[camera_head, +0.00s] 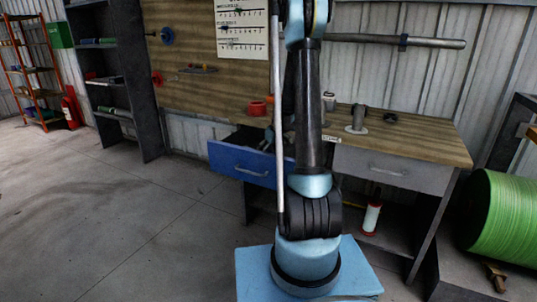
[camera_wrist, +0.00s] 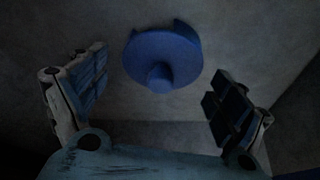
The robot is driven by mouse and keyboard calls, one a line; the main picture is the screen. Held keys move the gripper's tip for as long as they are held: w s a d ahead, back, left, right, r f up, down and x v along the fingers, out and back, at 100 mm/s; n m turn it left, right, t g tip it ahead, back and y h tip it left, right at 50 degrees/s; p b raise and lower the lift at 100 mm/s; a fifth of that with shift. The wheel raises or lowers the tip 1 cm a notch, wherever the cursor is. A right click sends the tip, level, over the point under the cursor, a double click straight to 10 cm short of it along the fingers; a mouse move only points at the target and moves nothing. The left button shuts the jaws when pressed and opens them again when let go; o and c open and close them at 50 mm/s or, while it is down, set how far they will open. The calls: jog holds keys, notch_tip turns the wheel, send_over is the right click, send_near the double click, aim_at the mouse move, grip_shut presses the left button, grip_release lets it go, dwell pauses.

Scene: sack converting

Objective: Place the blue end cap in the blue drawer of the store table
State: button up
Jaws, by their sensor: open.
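The blue end cap (camera_wrist: 163,56), a round disc with a central knob, shows in the wrist view against a dim grey surface. My gripper (camera_wrist: 157,78) is open, with one finger on each side of the cap and visible gaps between. The cap cannot be made out in the head view. The blue drawer (camera_head: 239,164) is pulled out from the left side of the store table (camera_head: 435,139). My arm hides the drawer's right part and most of my gripper. I cannot tell for sure whether the grey surface is the drawer's inside.
Red-orange rings (camera_head: 258,108), a grey flanged part (camera_head: 357,119) and a dark ring (camera_head: 390,117) are on the tabletop. A grey drawer (camera_head: 392,170) is shut at the right. The floor at left is clear.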

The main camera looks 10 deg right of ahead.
jog(key=shift+r, duration=0.1)
jog(key=shift+s+d+r, duration=0.15)
jog(key=shift+s+r, duration=0.1)
jog(key=shift+r, duration=0.35)
jog(key=s+d, duration=0.2)
jog(key=s, duration=0.1)
jog(key=s+d, duration=0.2)
jog(key=s, duration=0.1)
jog(key=s+d, duration=0.2)
jog(key=s, duration=0.2)
jog(key=shift+s+d, duration=0.1)
jog(key=shift+d, duration=0.1)
